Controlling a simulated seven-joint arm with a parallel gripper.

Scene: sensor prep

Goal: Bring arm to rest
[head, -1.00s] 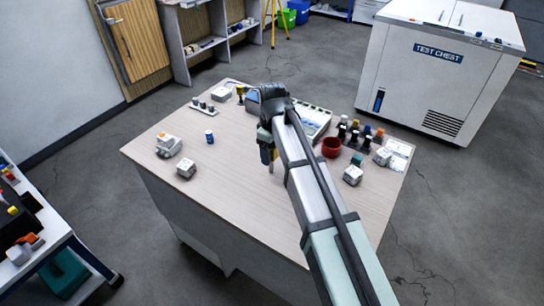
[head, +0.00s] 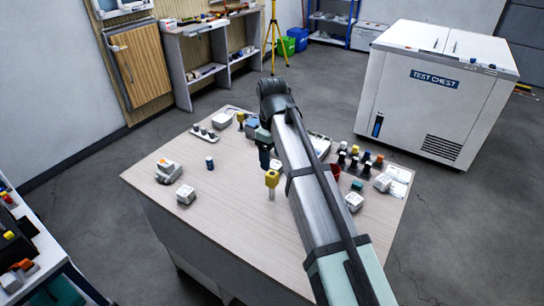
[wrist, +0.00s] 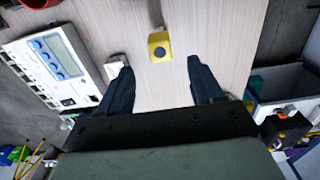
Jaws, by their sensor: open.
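A yellow-headed probe (head: 272,179) stands upright near the middle of the wooden table (head: 235,215), its thin pale stem below the head. In the wrist view the yellow head (wrist: 159,46), with a dark round spot, lies just beyond and between my fingertips, apart from them. My gripper (wrist: 160,68) is open and empty, its two dark fingers spread. In the head view my gripper (head: 265,158) hangs above and slightly left of the probe, partly hidden by my arm.
White blocks (head: 186,194) and a blue-capped vial (head: 210,163) stand on the left. A red cup (head: 336,170), half hidden by my arm, and several coloured bottles (head: 355,157) stand on the right. A white test chest (head: 435,95) stands beyond. The front tabletop is clear.

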